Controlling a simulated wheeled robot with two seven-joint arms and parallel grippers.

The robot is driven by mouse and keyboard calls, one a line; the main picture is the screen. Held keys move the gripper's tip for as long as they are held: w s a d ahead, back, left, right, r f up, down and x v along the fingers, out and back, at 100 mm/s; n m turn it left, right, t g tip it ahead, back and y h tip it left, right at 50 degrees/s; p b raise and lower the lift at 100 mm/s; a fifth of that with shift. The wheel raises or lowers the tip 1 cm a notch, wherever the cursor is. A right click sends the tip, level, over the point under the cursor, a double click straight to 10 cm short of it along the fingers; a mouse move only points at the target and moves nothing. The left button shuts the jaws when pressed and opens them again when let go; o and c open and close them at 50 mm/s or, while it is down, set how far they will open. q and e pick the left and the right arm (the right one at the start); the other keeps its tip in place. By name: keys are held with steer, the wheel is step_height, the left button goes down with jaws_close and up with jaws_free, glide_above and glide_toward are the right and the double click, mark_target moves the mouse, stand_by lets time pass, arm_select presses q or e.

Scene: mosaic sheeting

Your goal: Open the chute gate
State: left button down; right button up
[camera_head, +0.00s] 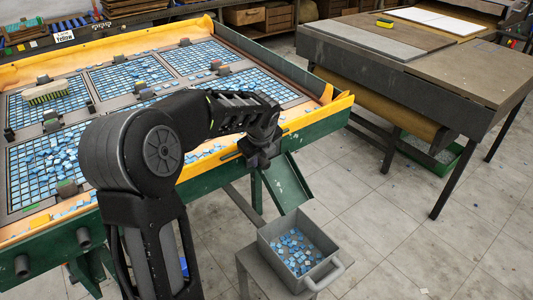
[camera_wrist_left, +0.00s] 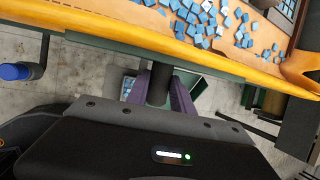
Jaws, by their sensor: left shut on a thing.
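My left gripper (camera_head: 259,158) is at the front edge of the green table, just above the top of the sloping green chute (camera_head: 287,185). In the left wrist view its purple-grey fingers (camera_wrist_left: 162,97) are shut on a dark upright gate handle (camera_wrist_left: 160,80) below the table's yellow rim. The gate itself is mostly hidden behind my gripper and arm. Part of the green chute (camera_wrist_left: 190,83) shows behind the fingers. Below the chute's lower end is a grey bin (camera_head: 300,250) holding blue tiles. My right gripper is not in view.
The sorting table's yellow rim (camera_head: 340,103) surrounds grids of blue mosaic tiles, with loose tiles near the front edge. A brush (camera_head: 45,92) lies on the grid. The bin is on a small grey stand (camera_head: 255,268). A workbench (camera_head: 440,75) is at right, with clear floor between.

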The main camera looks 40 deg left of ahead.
arm_select(q)
steer(key=s, duration=0.1)
steer(key=s+a, duration=0.1)
steer(key=s, duration=0.3)
steer(key=shift+s+a, duration=0.25)
steer(key=shift+a, duration=0.05)
steer(key=c, duration=1.1)
jaws_free()
steer(key=v, duration=0.7)
steer(key=shift+r+p, duration=0.35)
steer(key=shift+p, duration=0.05)
steer(key=shift+d, duration=0.15)
